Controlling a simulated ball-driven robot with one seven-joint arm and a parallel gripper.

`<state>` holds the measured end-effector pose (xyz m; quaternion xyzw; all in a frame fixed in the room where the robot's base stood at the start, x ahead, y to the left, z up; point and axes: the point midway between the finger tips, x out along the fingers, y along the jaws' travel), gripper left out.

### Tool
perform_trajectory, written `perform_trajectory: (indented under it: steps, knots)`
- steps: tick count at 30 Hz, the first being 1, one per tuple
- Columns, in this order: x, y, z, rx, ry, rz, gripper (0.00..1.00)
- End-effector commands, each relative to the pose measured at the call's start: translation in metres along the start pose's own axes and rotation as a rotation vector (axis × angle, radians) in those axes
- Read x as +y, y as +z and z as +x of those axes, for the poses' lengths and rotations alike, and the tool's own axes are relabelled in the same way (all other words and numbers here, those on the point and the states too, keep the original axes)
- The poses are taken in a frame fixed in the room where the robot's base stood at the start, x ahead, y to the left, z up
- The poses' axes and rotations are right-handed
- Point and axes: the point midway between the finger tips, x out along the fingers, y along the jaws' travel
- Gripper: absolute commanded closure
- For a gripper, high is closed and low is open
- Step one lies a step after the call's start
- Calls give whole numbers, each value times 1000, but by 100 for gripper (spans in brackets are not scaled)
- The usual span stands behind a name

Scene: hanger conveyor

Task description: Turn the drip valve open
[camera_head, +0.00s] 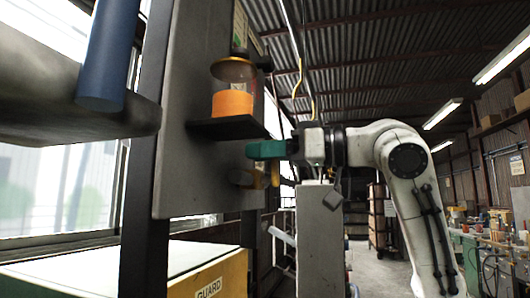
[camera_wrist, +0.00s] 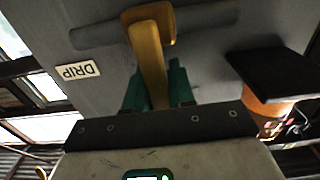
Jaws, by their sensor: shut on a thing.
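The drip valve is a yellow lever (camera_wrist: 149,62) with a wider yellow hub on a grey pipe (camera_wrist: 95,33), in the wrist view. A white label reading DRIP (camera_wrist: 78,71), upside down in the picture, is on the grey panel to its left. My gripper (camera_wrist: 157,90) has green fingers, one on each side of the lever's lower end, shut on it. In the head view my gripper (camera_head: 268,149) is in front of the panel's right edge.
A black shelf (camera_head: 222,128) with an orange cylinder (camera_head: 233,103) stands out from the grey panel (camera_head: 185,165), just above and left of my gripper. A yellow GUARD box (camera_head: 210,275) is below.

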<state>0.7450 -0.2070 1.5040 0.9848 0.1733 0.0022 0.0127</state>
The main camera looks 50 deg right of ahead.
Motion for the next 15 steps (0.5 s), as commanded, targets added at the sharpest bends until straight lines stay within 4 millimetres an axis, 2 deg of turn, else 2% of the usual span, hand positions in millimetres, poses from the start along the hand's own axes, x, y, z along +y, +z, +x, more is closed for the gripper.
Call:
perform_trajectory:
  steps: [15]
  knots:
    - [-17,4,0,0,-1,-336,100]
